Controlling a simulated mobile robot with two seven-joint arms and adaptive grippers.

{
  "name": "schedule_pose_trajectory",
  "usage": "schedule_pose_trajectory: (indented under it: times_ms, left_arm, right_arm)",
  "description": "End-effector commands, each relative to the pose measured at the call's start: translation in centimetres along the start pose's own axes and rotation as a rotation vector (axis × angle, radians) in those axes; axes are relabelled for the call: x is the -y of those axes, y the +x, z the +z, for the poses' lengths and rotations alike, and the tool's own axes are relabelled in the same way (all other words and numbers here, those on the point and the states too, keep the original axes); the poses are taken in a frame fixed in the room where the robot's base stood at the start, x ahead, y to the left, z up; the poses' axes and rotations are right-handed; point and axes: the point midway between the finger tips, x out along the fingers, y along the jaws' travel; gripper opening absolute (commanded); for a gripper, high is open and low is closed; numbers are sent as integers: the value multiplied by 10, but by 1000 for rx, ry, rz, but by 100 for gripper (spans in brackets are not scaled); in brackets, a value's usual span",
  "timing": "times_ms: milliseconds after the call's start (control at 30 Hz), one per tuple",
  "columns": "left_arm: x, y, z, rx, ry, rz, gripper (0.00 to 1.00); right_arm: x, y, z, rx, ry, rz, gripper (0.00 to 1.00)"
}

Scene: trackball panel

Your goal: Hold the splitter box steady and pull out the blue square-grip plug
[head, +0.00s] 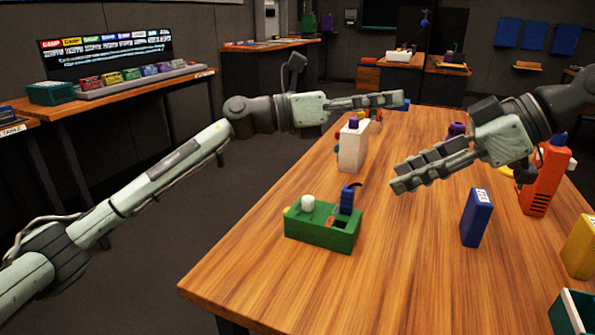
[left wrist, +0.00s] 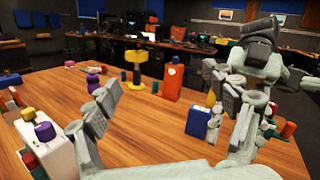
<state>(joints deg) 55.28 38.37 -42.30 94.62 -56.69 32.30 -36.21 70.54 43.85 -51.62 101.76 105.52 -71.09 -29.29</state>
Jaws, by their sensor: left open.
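The green splitter box (head: 318,232) sits near the front left of the table in the head view. The blue square-grip plug (head: 347,203) stands upright at its right end, with a dark cable curling from its top.
A white box with a purple top (head: 352,148) stands behind the splitter box. On the right are a blue box (head: 476,218), an orange-red box (head: 543,185), a yellow box (head: 580,247) and a green bin (head: 566,318). The table's front middle is clear.

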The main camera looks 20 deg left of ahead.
Motion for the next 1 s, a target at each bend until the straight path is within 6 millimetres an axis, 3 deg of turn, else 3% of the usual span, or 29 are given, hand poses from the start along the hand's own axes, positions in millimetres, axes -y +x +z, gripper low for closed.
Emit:
schedule_pose_trajectory:
  times_ms: [133, 267, 433, 600, 800, 1000]
  left_arm:
    - [27, 9, -30, -342, 255, -103, 84]
    - [28, -12, -59, -665, 441, -153, 84]
    - [26, -60, -97, -1125, 584, -220, 84]
    - [19, -118, -105, -1492, 630, -230, 84]
    - [13, -153, -101, -1684, 630, -215, 84]
    - [7, -159, -120, -1703, 627, -215, 84]
  right_arm:
    - [0, 0, 0, 0, 0, 0, 34]
    - [0, 0, 0, 0, 0, 0, 34]
    - [0, 0, 0, 0, 0, 0, 34]
    - [0, 0, 0, 0, 0, 0, 34]
    - [0, 0, 0, 0, 0, 0, 34]
    - [0, 0, 0, 0, 0, 0, 34]
